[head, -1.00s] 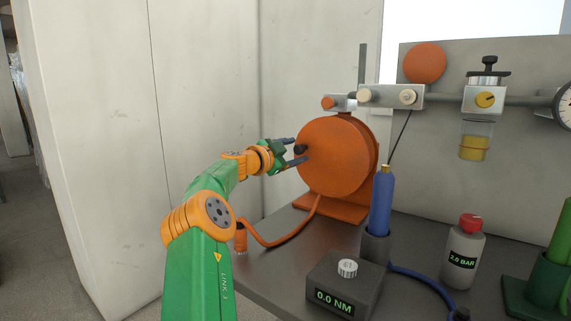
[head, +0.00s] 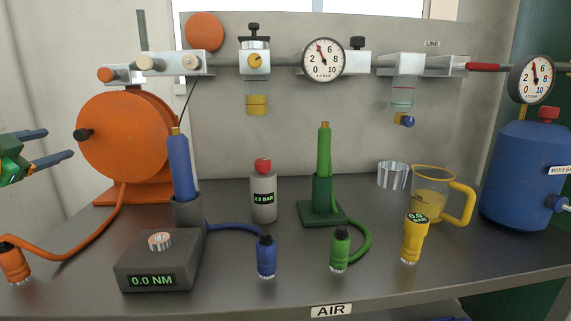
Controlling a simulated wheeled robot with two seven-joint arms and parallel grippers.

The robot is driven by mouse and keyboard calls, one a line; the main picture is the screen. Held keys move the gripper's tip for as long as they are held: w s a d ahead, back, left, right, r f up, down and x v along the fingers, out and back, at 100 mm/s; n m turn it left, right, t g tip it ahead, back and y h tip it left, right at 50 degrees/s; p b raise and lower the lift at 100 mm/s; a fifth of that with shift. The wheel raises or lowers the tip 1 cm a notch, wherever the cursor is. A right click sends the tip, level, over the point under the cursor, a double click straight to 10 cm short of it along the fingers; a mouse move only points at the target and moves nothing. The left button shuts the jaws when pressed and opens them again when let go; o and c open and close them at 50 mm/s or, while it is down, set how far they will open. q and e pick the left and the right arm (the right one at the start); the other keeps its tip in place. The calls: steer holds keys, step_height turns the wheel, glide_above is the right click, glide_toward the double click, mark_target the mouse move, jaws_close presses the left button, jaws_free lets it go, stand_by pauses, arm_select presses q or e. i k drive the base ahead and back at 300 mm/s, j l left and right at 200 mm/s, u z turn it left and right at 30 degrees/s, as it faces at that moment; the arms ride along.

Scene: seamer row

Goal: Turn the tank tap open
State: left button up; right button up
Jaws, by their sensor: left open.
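The blue tank (head: 522,165) stands on the bench at the far right, with a "MAX 8 BAR" label partly cut off by the picture's edge. A red cap (head: 548,113) sits on the tank's top. My left gripper (head: 60,144) is at the far left edge, open and empty, its fingers just left of the orange hose reel, far from the tank. My right gripper is out of view.
The orange hose reel (head: 125,140) is beside my left gripper. Between it and the tank stand a blue tool (head: 180,165), a torque tester (head: 155,265), a bottle (head: 263,200), a green tool (head: 324,150) and a yellow jug (head: 430,185). A pipe with gauges (head: 323,60) runs above.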

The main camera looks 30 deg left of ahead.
mark_target(547, 113)
steer(key=k, duration=0.95)
